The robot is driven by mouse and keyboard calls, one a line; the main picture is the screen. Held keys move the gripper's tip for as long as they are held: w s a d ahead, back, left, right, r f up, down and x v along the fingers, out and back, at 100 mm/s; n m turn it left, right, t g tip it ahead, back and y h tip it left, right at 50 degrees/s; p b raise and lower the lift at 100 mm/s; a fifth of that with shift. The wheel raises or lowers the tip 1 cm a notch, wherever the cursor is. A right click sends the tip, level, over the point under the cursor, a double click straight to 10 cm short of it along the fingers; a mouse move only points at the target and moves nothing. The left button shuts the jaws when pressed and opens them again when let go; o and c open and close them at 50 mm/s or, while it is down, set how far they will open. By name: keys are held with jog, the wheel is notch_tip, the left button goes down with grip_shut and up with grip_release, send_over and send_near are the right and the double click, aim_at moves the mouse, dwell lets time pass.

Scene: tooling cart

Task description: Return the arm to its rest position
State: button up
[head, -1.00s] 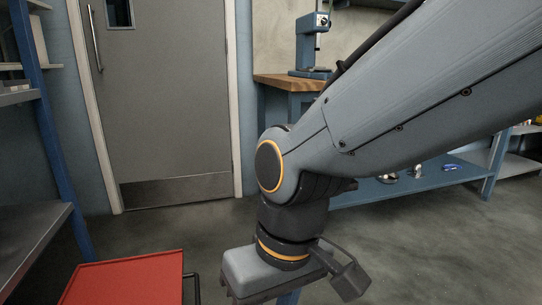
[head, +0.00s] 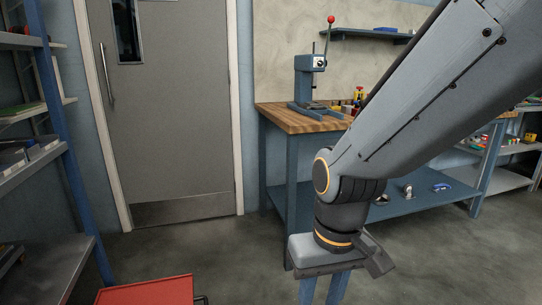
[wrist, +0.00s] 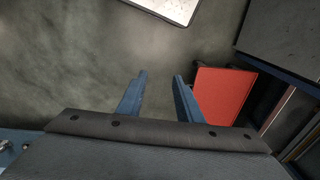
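My gripper (head: 322,290) hangs below my grey arm in the head view, pointing down in front of the workbench. In the wrist view my gripper (wrist: 160,77) shows two blue fingers spread apart with only bare floor between them. It is open and holds nothing. In the head view its fingertips run off the bottom edge.
A red cart top (head: 150,291) stands at the lower left; it also shows in the wrist view (wrist: 222,95), right of the fingers. Metal shelving (head: 60,262) is at the left. A workbench (head: 300,119) with a press (head: 308,85) stands behind my arm. A closed door (head: 175,110) is behind.

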jog(key=s+d+r+m+p, duration=0.2)
jog(key=d+r+p, duration=0.9)
jog(key=p, duration=0.5)
jog(key=shift+s+r+m+h, duration=0.2)
jog(key=shift+r+m+h, duration=0.2)
jog(key=shift+r, duration=0.55)
jog(key=shift+a, duration=0.15)
